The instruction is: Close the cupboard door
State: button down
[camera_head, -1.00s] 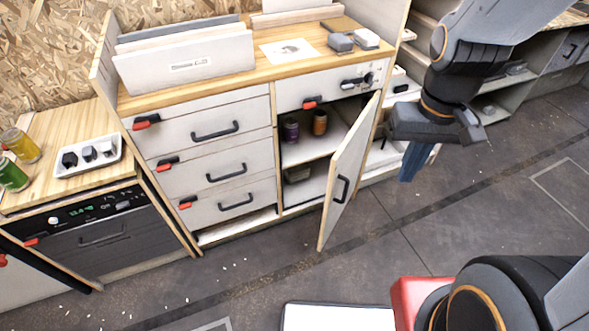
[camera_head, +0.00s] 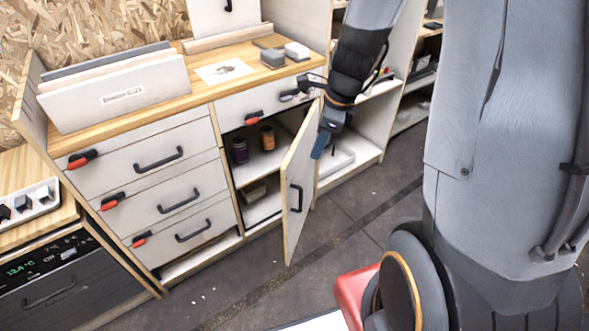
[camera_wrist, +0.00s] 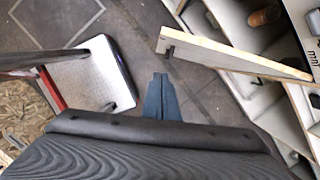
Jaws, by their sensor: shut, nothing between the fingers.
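The cupboard door (camera_head: 298,190) is light grey with wooden edges and a dark bar handle, and it stands ajar, swung out toward me. It also shows edge-on in the wrist view (camera_wrist: 235,58). Behind it is the open cupboard (camera_head: 262,165), with a shelf and a few jars inside. My gripper (camera_head: 320,150) is shut and empty, just right of the door's upper part, on its outer face side.
A drawer front (camera_head: 265,100) with a red-tagged latch sits above the cupboard opening. Drawers (camera_head: 165,180) with handles stand to its left. An open shelf unit (camera_head: 350,160) is at the right. The grey floor (camera_head: 345,240) before the door is clear.

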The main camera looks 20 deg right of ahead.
jog(key=w+a+f+m+b, duration=0.1)
jog(key=w+a+f, duration=0.3)
jog(key=f, duration=0.6)
jog(key=shift+w+a, duration=0.15)
jog(key=shift+a, duration=0.25)
